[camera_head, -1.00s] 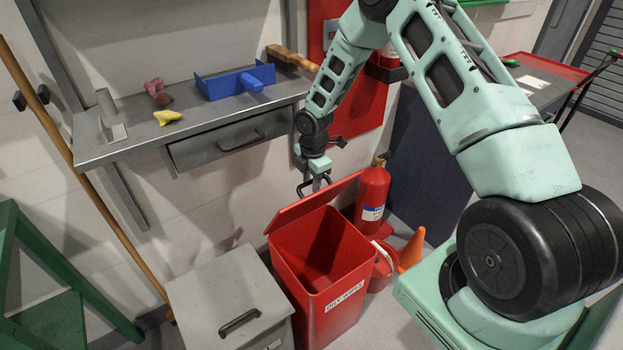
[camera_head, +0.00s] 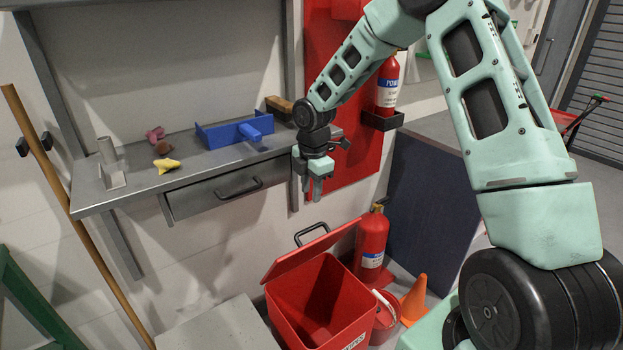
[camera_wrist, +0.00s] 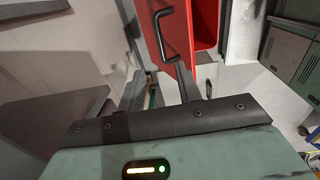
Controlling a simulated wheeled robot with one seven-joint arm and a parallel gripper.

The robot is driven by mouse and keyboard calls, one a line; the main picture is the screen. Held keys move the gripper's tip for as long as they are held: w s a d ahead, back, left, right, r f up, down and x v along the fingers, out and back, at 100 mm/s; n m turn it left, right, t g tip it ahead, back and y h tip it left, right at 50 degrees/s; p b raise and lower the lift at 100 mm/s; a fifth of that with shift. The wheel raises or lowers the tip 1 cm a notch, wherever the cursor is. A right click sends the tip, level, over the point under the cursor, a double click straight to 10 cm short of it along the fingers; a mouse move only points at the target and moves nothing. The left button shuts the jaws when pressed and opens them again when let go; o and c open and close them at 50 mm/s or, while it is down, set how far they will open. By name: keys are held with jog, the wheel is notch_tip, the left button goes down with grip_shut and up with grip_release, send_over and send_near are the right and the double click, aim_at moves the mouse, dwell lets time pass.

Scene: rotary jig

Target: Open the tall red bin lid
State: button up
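The tall red bin (camera_head: 345,308) stands on the floor with its top open and its dark inside showing. Its red lid (camera_head: 312,252) is raised and tilted up at the back, with a black handle (camera_head: 312,233) near its upper edge. In the wrist view the lid (camera_wrist: 187,55) and its handle (camera_wrist: 160,32) lie beyond the fingers. My gripper (camera_head: 317,196) hangs above the handle, apart from it. In the wrist view my gripper (camera_wrist: 160,88) has its fingers apart with nothing between them. The bin's lower part is cut off in the head view.
A grey shelf with a drawer (camera_head: 222,192) is left of my gripper. A fire extinguisher (camera_head: 371,245) and an orange cone (camera_head: 414,300) stand right of the bin. A grey lidded box (camera_head: 220,325) is at its left. Another extinguisher (camera_head: 387,88) hangs on the red panel.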

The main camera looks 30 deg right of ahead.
aim_at(304, 247)
jog(key=shift+s+r, duration=0.1)
jog(key=shift+r, duration=1.6)
jog(key=c, duration=0.5)
jog(key=shift+y, duration=0.7)
jog(key=f, duration=0.1)
jog(key=s+d+f, duration=0.2)
jog(key=f, duration=0.1)
jog(key=shift+s+d+f+p, duration=0.1)
jog(key=shift+d+p, duration=0.05)
jog(key=shift+p, duration=0.25)
grip_shut()
jog(key=s+f+t+y, duration=0.1)
jog(key=f, duration=0.1)
jog(key=s+d+f+t+y+p, duration=0.1)
jog(key=s+f, duration=0.1)
jog(key=shift+s+d+m+t+y, duration=0.2)
jog(key=shift+m+t+y, duration=0.1)
jog(key=shift+t, duration=0.1)
jog(key=w+a+f, duration=0.1)
jog(key=f, duration=0.1)
jog(key=w+a+f+t+p, duration=0.1)
jog(key=f, duration=0.2)
jog(key=w+a+f+t, duration=0.1)
jog(key=f, duration=0.2)
jog(key=shift+w+a+m+y+p, duration=0.2)
jog(key=shift+m+y+p, duration=0.1)
jog(key=shift+y+p, duration=0.1)
